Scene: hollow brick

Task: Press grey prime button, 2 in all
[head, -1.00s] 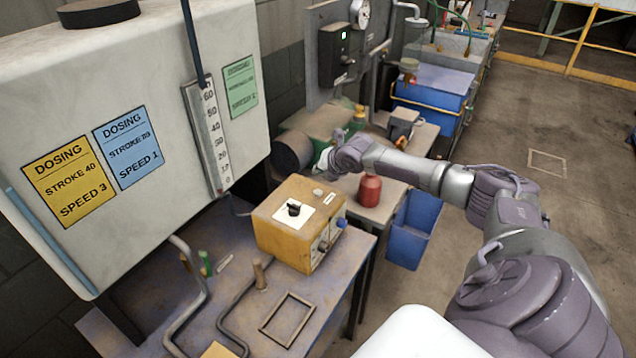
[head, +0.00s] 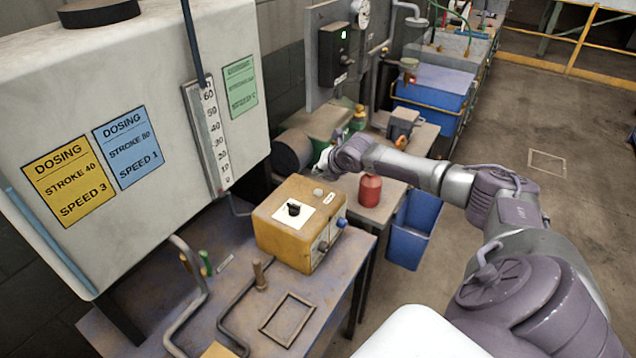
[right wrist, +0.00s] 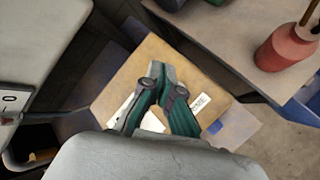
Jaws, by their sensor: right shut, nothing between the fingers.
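The yellow dosing box (head: 285,245) stands on the worktable. On its top, the small round grey prime button (head: 318,192) sits beside a white label (head: 329,198) and a white plate with a black knob (head: 293,209). My right gripper (head: 322,166) is just beyond and above the button in the head view, with a gap in the picture. In the right wrist view my shut, empty fingers (right wrist: 161,74) point down over the box top (right wrist: 122,85). The PRIME label (right wrist: 201,103) shows beside them, and the button is hidden there. My left gripper is not in view.
The large white tank (head: 150,200) with dosing cards stands left of the box. A red container (head: 370,188) stands on the table behind, and a blue bin (head: 413,232) is below. A blue knob (head: 341,222) sticks out of the box's right side.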

